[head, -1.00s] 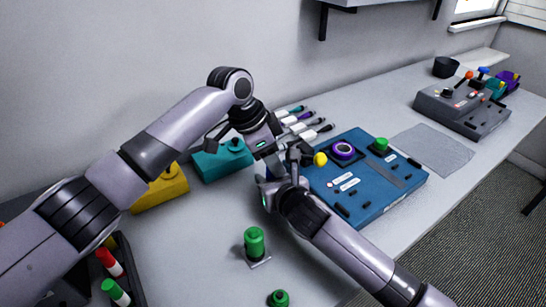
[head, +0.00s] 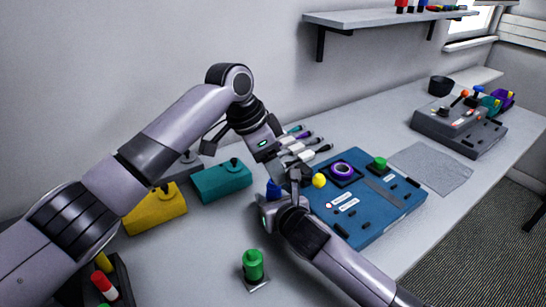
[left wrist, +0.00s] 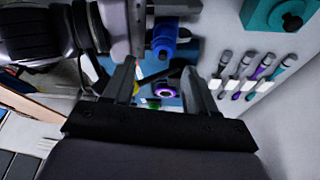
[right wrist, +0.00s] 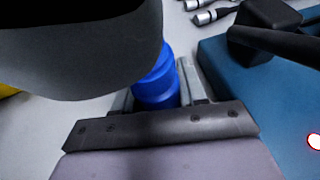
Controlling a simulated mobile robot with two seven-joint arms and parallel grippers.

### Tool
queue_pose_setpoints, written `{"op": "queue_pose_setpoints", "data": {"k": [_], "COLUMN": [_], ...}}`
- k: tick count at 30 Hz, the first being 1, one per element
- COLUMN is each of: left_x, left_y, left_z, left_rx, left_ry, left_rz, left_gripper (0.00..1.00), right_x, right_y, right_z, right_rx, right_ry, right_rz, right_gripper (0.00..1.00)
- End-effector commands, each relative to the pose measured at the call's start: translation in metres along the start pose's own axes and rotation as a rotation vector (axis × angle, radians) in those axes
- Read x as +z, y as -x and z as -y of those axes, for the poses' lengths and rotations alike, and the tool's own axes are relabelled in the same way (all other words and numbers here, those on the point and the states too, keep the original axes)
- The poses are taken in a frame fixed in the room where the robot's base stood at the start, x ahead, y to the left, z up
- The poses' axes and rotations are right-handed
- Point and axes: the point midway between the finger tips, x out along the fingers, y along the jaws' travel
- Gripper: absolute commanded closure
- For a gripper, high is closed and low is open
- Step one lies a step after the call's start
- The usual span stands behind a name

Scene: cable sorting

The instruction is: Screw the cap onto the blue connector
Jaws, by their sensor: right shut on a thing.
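A blue, stepped, cylindrical piece (head: 273,188), which looks like the blue connector, is between the fingers of my right gripper (head: 270,197). It also shows in the right wrist view (right wrist: 156,84), gripped between the fingers and partly hidden by a dark grey shape in front. In the left wrist view the blue piece (left wrist: 166,36) is beyond the left fingertips, apart from them. I cannot tell whether a cap is on it. My left gripper (head: 243,163) is open, its fingers wide apart (left wrist: 157,80), with nothing visible gripped between them. No separate blue cap is visible.
A blue panel (head: 385,213) with a purple ring, yellow knob and green button lies right of the grippers. Several cable plugs (head: 318,152) lie behind. Teal (head: 222,182) and yellow (head: 155,211) blocks stand left. A green connector (head: 253,265) stands in front. The table's middle front is mostly clear.

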Motion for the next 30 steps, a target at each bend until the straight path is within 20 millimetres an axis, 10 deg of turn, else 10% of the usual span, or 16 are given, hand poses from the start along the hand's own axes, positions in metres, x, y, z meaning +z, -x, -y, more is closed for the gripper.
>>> {"op": "queue_pose_setpoints", "data": {"k": [30], "left_x": [-0.017], "left_y": [0.027], "left_z": [0.001], "left_rx": [-0.310], "left_ry": [1.666], "left_rz": [0.229], "left_gripper": [0.47], "right_x": [-0.002], "right_y": [0.000], "right_z": [-0.003], "right_rx": [0.004], "right_ry": [0.007], "right_rz": [-0.003], "right_gripper": [1.00]}}
